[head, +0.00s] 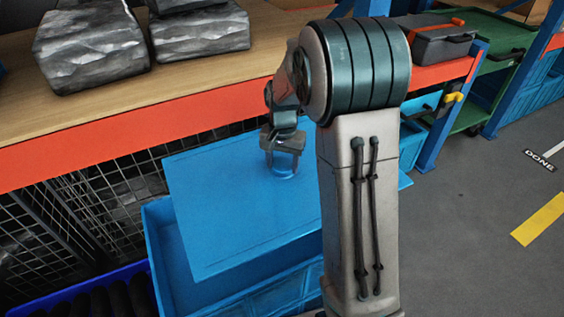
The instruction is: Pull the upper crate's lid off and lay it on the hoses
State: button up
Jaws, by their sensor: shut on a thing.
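My arm hides the lid's right part and the crate's right side. Several black, rounded lengths that look like the hoses (118,300) lie in a dark blue bin (52,302) at the bottom left, partly cut off by the frame.
An orange-edged wooden shelf (120,122) with grey wrapped blocks (88,48) runs above and behind the lid. A wire mesh panel (120,180) stands below it. A grey toolbox (437,42) and green cart (490,75) are at the back right. The grey floor at right is clear.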

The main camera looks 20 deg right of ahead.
aim_at(283, 164)
jog(key=shift+r+p, duration=1.15)
jog(key=shift+r, duration=0.55)
